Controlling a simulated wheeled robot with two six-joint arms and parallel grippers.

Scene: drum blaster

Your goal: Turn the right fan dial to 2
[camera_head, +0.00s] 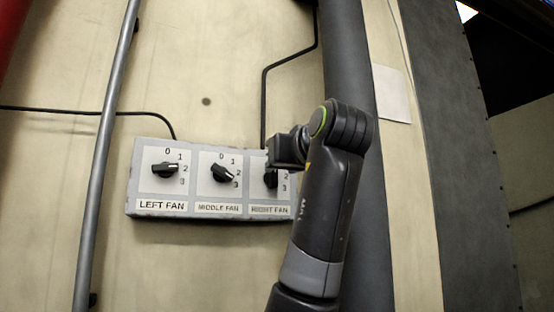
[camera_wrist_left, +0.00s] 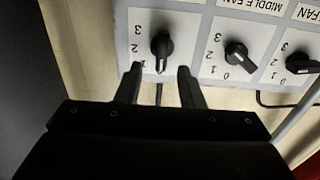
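The right fan dial is a black knob on a pale panel. In the left wrist view, which is upside down, this dial (camera_wrist_left: 162,45) stands upright with a light mark at its lower end, between my fingers. The numerals 1, 2 and 3 run up its left side; any 0 is hidden. My left gripper (camera_wrist_left: 159,85) is open, its fingertips on either side of the dial's lower end; contact cannot be told. In the head view the right fan dial (camera_head: 270,179) is partly hidden behind my left gripper (camera_head: 272,163). My right gripper is out of view.
The grey control box (camera_head: 160,214) also carries the left fan dial (camera_head: 165,170) and middle fan dial (camera_head: 221,173). A thin pipe (camera_head: 104,140) passes at its left. A thick dark pipe (camera_head: 350,60) stands behind my arm. Black cables run from the box along the wall.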

